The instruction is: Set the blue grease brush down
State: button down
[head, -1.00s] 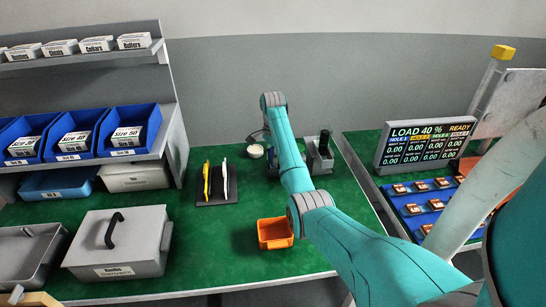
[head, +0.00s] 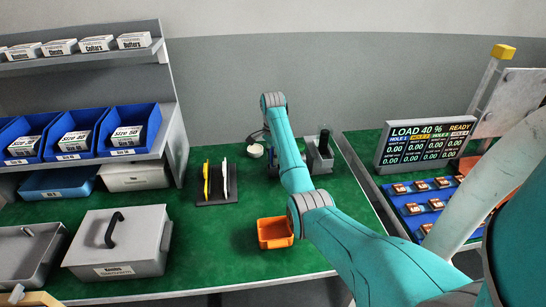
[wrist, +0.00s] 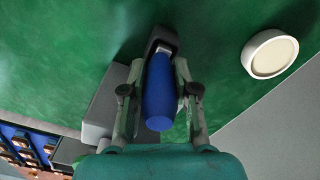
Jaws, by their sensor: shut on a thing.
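The blue grease brush (wrist: 160,95) shows in the wrist view, its blue handle lying between the two fingers of my gripper (wrist: 160,92). My gripper is shut on it. A pale ferrule shows at the far end of the handle, next to a dark grey piece; whether that piece is part of the brush or a rest under it I cannot tell. The bristles are not clearly visible. In the head view my arm hides the brush and most of the gripper, at the back of the green bench (head: 215,245).
A white round pot with cream contents (wrist: 270,54) stands right of the gripper; the head view shows it too (head: 254,150). A grey device (head: 319,155) with a black upright post stands right of the arm. An orange bin (head: 275,233) and a dark tray (head: 217,199) with yellow and white tools are nearby.

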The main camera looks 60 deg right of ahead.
jog(key=shift+f, duration=0.5)
jog(key=c, duration=0.8)
grip_release()
jog(key=shift+r, duration=0.1)
